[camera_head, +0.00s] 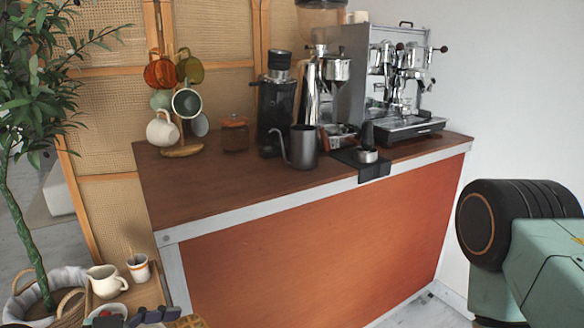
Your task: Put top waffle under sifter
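Part of a golden-brown waffle (188,322) shows at the bottom edge of the head view, low on the left. The rest of it is cut off, so I cannot tell whether it is the top one of a stack. No sifter can be made out. Small dark purplish shapes (148,316) lie just left of the waffle, too cropped to identify. Neither of my grippers can be recognised in this view.
A cream jug (106,281), a small cup (139,268) and a bowl (107,310) stand near the waffle. The brown counter (220,190) holds a mug tree (182,152), a kettle (304,147) and an espresso machine (402,92). A plant (38,255) stands left.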

